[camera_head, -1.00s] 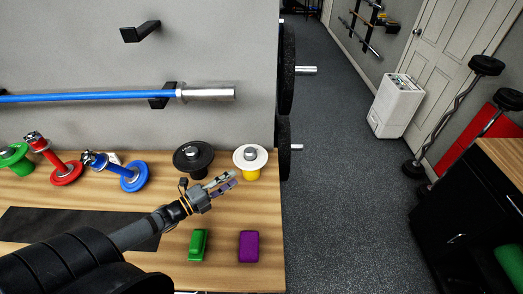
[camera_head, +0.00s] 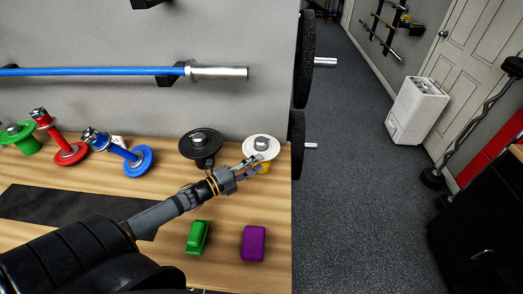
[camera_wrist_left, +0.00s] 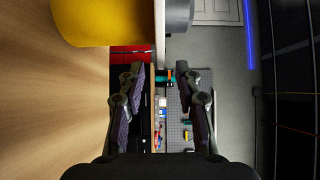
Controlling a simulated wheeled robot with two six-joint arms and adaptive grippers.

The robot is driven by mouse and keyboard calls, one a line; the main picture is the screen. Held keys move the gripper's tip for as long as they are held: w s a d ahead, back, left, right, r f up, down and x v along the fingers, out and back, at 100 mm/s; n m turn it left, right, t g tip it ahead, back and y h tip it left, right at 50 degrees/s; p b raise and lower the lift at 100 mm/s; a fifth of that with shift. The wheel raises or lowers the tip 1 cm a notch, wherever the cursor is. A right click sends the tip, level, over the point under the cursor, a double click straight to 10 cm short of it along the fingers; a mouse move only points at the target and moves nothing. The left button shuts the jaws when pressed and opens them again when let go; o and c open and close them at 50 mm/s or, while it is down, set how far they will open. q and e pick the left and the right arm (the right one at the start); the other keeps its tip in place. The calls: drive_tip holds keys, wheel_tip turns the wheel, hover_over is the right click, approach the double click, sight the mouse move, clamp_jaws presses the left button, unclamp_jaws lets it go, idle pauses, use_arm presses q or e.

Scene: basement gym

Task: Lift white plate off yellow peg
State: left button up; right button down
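The white plate (camera_head: 259,143) sits on the yellow peg (camera_head: 266,167) near the right end of the wooden bench, with a metal knob in its middle. My left gripper (camera_head: 254,164) is at the plate's front left side, partly covering the peg. In the left wrist view the plate shows as a thin white edge (camera_wrist_left: 160,38) between the yellow peg (camera_wrist_left: 97,18) and the grey knob (camera_wrist_left: 179,15). The open left fingers (camera_wrist_left: 162,84) stand either side of that edge's line. The edge lies ahead of the fingertips, apparently untouched. My right gripper is not in view.
A black plate (camera_head: 200,145) stands on the bench left of the white one. Green (camera_head: 198,237) and purple (camera_head: 254,243) blocks lie in front. Blue (camera_head: 137,161), red (camera_head: 69,154) and green (camera_head: 22,138) weights are further left. The bench's right edge is close to the peg.

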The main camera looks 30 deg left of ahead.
sight(266, 157)
use_arm(q)
drive_tip(key=b, duration=0.1)
drive_tip(key=w, duration=0.1)
drive_tip(key=w+b, duration=0.1)
drive_tip(key=shift+d+f+b, duration=0.25)
drive_tip(key=shift+d+b, duration=0.05)
drive_tip(key=shift+b, duration=0.05)
drive_tip(key=shift+w+d+r, duration=0.15)
drive_tip(key=shift+w+r, duration=0.25)
drive_tip(key=shift+w, duration=0.15)
drive_tip(key=shift+x, duration=0.85)
drive_tip(key=shift+f, duration=0.1)
clamp_jaws()
